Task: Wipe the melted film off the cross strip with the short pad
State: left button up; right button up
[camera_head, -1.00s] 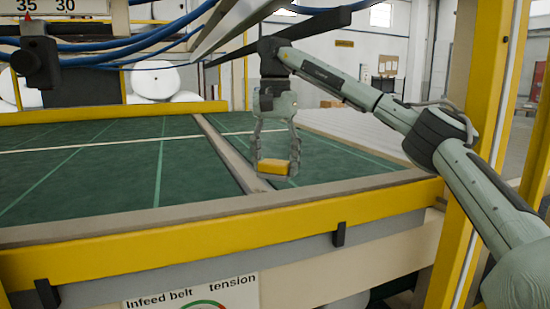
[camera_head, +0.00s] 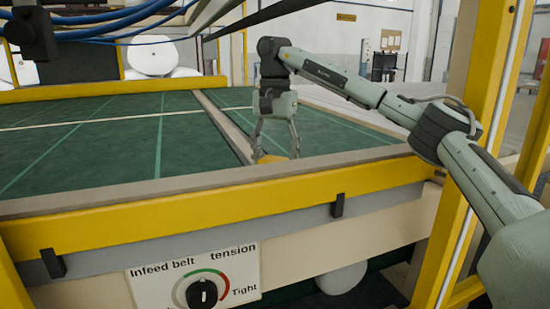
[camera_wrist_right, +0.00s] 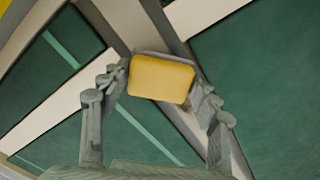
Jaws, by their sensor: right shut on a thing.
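My right gripper (camera_head: 275,154) is shut on the short yellow pad (camera_head: 270,159), just behind the front rail. In the right wrist view the whole pad (camera_wrist_right: 161,79) shows between the two fingers (camera_wrist_right: 158,92). The grey-beige cross strip (camera_head: 222,118) runs from the back of the green belt towards the front rail, and its near end is close by the pad. In the wrist view the strip (camera_wrist_right: 118,22) passes under the pad. Contact between them cannot be told. No melted film can be made out. My left gripper is not in view.
The front rail has a beige top and a yellow face (camera_head: 190,215). Below it hangs a belt tension sign (camera_head: 195,280) with a black knob. A yellow post (camera_head: 480,110) stands at the right. Blue hoses hang at upper left. The green belt (camera_head: 90,160) looks clear.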

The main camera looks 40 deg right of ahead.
jog(key=shift+f+b, duration=0.3)
jog(key=shift+f, duration=0.7)
dwell(0.3)
jog(key=shift+w+d+r+p, duration=0.15)
jog(key=shift+w+p, duration=0.25)
jog(key=shift+w, duration=0.35)
jog(key=shift+w+d, duration=0.35)
jog(key=shift+w, duration=1)
jog(key=shift+w+d, duration=0.3)
jog(key=shift+w, duration=1)
jog(key=shift+w+d, duration=0.35)
jog(key=shift+w, duration=1)
